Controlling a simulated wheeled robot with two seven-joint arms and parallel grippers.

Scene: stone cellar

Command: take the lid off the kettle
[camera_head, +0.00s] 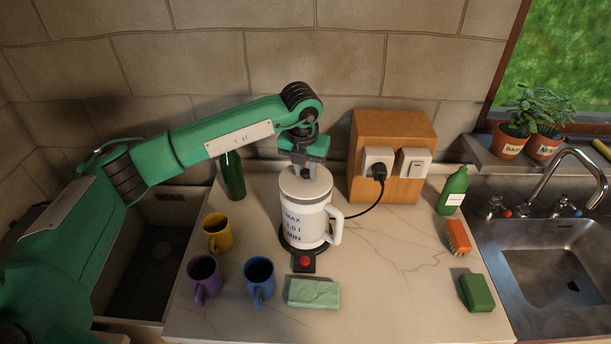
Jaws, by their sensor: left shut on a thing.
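The white kettle (306,222) stands upright on its dark base (287,245) in the middle of the counter, its handle to the right. The pale round lid (306,186) sits on top of the kettle; I cannot see a gap under it. My left gripper (306,175) points down from above and is shut on the lid's knob, which its fingers mostly hide. My right gripper is not in view.
Yellow (217,233), purple (205,278) and blue (259,281) mugs and a green block (314,293) stand in front. A green bottle (232,175) stands behind, left. A wooden socket box (394,135) is close right, with a cord to the kettle base. The sink (555,265) is far right.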

